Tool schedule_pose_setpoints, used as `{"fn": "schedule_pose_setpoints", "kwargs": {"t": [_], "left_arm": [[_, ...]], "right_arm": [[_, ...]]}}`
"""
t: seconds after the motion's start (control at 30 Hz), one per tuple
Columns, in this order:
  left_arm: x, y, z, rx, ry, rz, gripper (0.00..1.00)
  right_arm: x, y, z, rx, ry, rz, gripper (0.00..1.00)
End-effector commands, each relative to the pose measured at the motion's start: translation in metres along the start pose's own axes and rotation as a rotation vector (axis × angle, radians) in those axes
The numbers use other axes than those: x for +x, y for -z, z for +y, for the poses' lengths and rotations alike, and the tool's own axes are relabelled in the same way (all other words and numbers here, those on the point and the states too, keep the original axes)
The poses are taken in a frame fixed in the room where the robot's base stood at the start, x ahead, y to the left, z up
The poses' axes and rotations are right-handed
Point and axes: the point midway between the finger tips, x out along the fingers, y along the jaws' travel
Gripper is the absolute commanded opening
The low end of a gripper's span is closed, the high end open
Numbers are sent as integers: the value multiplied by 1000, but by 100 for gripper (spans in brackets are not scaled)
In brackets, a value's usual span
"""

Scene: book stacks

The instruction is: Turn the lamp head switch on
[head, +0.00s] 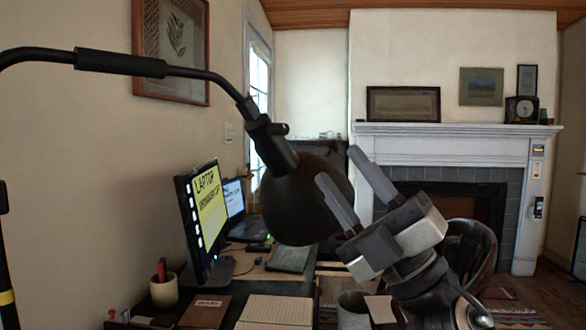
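The black desk lamp's arm (120,65) comes in from the left and bends down to its round black head (300,205) in the middle of the head view. A small dark knob (283,128) sticks out to the right from the neck above the head; it looks like the switch. My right gripper (337,164) is just right of the lamp head. Its two grey fingers point up and left, spread with an empty gap between them. The near finger overlaps the lamp head's right edge; I cannot tell whether they touch. My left gripper is not in view.
Below the lamp is a desk with a yellow-screened monitor (209,215), a laptop (235,200), a pen cup (164,291), an open notebook (276,312) and a mug (352,310). A chair (478,255) and a white fireplace (455,140) stand behind my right gripper.

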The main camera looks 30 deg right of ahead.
Motion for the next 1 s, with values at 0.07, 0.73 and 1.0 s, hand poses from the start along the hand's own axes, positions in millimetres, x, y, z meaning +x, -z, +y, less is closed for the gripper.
{"fn": "schedule_pose_setpoints", "kwargs": {"t": [0.07, 0.73, 1.0], "left_arm": [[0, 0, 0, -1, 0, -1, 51], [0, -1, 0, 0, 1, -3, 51], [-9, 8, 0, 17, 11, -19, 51]], "right_arm": [[16, 36, 27, -213, -11, 244, 39], [7, -8, 82, -1520, 753, 595, 39], [32, -14, 60, -1520, 768, 593, 39]]}}
